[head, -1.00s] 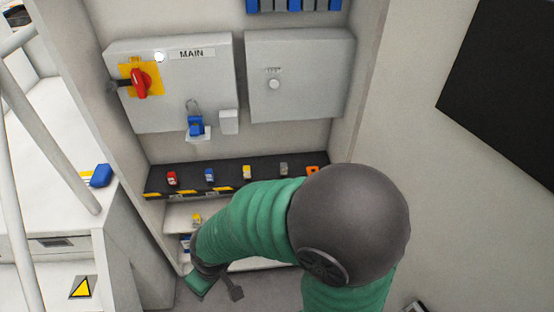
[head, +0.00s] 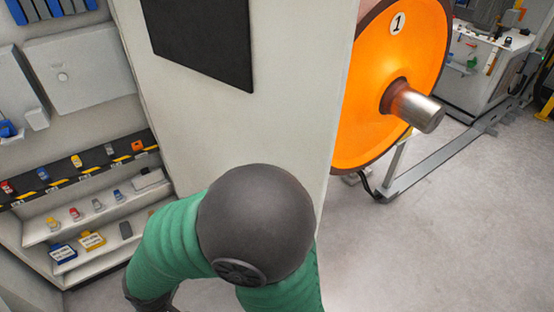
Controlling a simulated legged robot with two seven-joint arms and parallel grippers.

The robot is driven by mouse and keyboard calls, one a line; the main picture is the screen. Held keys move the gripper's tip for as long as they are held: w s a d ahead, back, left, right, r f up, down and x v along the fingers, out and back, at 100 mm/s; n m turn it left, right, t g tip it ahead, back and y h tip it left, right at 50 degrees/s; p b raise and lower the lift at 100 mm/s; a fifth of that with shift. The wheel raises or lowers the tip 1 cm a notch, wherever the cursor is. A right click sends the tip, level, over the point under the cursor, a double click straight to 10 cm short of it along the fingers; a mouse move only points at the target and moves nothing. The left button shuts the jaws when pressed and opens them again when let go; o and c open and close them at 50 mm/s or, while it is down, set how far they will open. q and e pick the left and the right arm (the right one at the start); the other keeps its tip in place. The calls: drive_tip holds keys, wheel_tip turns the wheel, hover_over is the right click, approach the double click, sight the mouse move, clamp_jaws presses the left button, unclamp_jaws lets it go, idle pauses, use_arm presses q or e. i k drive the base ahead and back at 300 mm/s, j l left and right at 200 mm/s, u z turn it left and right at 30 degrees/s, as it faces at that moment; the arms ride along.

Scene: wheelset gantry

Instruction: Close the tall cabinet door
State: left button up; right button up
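The tall cabinet (head: 100,215) stands at the left of the head view with its inside in plain sight. A broad pale panel with a black rectangle on it, which looks like the cabinet door (head: 285,110), stands open to the right of the shelves. One green arm of mine with a dark round joint crosses in front of the panel's lower part. Whether the arm touches the panel cannot be told. Its forearm runs down to the bottom edge, and its gripper is out of the picture. My other gripper is not in view either.
Inside the cabinet are a grey box (head: 80,68) and shelves with several padlocks and tags. An orange wheel (head: 385,80) with a metal axle end (head: 415,107) stands just right of the panel. Open floor (head: 450,230) lies at the lower right.

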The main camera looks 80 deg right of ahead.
sight(225, 85)
drive_tip(key=k+l+z, duration=0.1)
drive_tip(key=k+l, duration=0.3)
drive_tip(key=k+l+z, duration=0.1)
drive_tip(key=k+l, duration=0.25)
drive_tip(key=l, duration=0.2)
drive_tip(key=k+l+z, duration=0.1)
drive_tip(key=k+l, duration=0.25)
drive_tip(key=l, duration=0.15)
